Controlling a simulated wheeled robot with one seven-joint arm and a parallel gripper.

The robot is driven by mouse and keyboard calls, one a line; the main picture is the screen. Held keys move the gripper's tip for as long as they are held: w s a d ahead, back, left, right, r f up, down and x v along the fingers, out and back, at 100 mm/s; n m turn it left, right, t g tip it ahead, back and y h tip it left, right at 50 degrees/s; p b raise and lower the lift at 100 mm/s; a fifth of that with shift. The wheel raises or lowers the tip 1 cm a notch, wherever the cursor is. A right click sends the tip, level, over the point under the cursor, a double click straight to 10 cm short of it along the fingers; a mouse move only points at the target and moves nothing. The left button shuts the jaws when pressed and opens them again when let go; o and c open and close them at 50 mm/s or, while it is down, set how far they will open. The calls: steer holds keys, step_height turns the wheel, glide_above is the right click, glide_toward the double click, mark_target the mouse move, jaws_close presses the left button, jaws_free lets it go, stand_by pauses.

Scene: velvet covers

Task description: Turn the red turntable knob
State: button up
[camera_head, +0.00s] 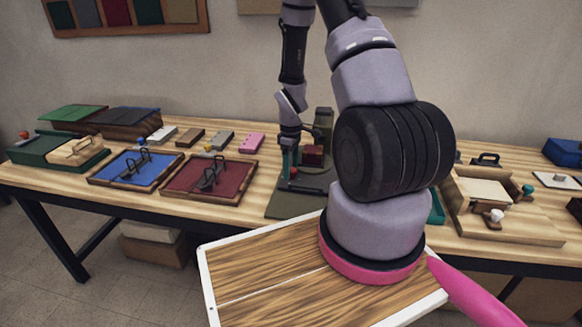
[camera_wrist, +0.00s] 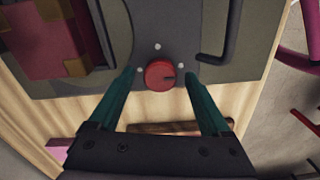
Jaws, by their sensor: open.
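The red knob (camera_wrist: 160,75) is a small round disc with a dark mark on its right side. It sits on a grey-green plate (camera_wrist: 180,20), with small pale dots around it. My gripper (camera_wrist: 158,73) is open, its two green fingertips left and right of the knob with a gap on each side. Whether the tips are level with the knob cannot be told. In the head view my gripper (camera_head: 290,163) points down over the plate (camera_head: 290,207); the knob is small there (camera_head: 293,173).
A dark red block (camera_wrist: 45,40) stands on the plate, and also shows in the head view (camera_head: 313,155). A dark bar handle (camera_wrist: 230,40) is right of the knob. Blue (camera_head: 135,169) and red (camera_head: 210,180) panels lie left on the table; a wooden tray (camera_head: 500,225) is right.

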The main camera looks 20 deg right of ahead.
jaws_close()
steer(key=shift+m, duration=0.3)
steer(key=m, duration=0.3)
steer(key=shift+m, duration=0.3)
steer(key=m, duration=0.4)
steer(key=shift+m, duration=0.3)
steer(key=m, duration=0.4)
steer(key=shift+m, duration=0.3)
steer(key=m, duration=0.4)
steer(key=shift+m, duration=0.3)
